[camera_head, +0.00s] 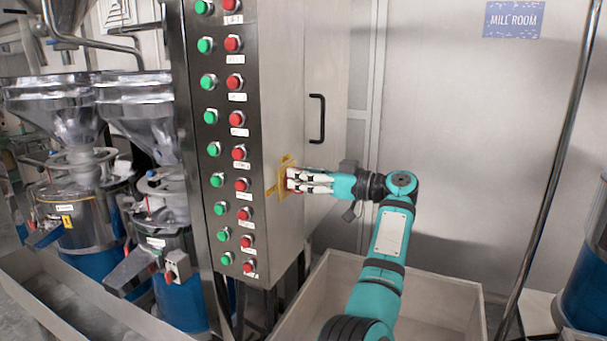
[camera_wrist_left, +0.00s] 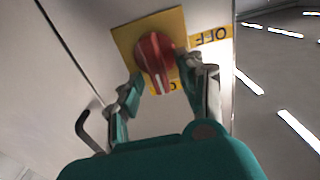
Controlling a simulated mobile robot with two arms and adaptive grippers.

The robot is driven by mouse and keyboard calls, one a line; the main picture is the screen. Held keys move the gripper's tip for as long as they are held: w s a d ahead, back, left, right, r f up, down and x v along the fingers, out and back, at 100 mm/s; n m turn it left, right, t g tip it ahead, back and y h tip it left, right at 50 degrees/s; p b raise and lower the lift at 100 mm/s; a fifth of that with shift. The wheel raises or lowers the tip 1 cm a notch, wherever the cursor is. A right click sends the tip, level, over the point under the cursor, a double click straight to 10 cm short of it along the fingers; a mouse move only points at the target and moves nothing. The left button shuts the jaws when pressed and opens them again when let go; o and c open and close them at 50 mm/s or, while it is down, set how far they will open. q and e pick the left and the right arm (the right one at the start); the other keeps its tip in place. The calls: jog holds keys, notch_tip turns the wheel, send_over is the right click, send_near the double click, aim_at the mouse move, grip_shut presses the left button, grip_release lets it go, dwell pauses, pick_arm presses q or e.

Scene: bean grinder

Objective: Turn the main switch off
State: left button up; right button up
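The main switch is a red rotary knob (camera_wrist_left: 154,58) on a yellow plate (camera_wrist_left: 125,38), on the side of the steel control cabinet (camera_head: 285,80). A yellow OFF label (camera_wrist_left: 210,36) sits beside the plate and reads upside down in the left wrist view. A pale stripe on the knob runs toward the bottom of that view. My left gripper (camera_head: 291,182) is at the switch. In the left wrist view its fingers (camera_wrist_left: 162,75) are apart, one on each side of the knob; I cannot tell whether they touch it. My right gripper is not in view.
The cabinet front carries columns of green and red buttons (camera_head: 239,153). A black handle (camera_head: 317,118) sits right of the switch. Steel grinders (camera_head: 72,195) stand at the left. An open bin (camera_head: 455,295) lies below my arm. A slanted pole (camera_head: 560,150) stands at the right.

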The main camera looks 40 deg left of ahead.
pick_arm(q)
jog(key=shift+c, duration=0.3)
grip_shut()
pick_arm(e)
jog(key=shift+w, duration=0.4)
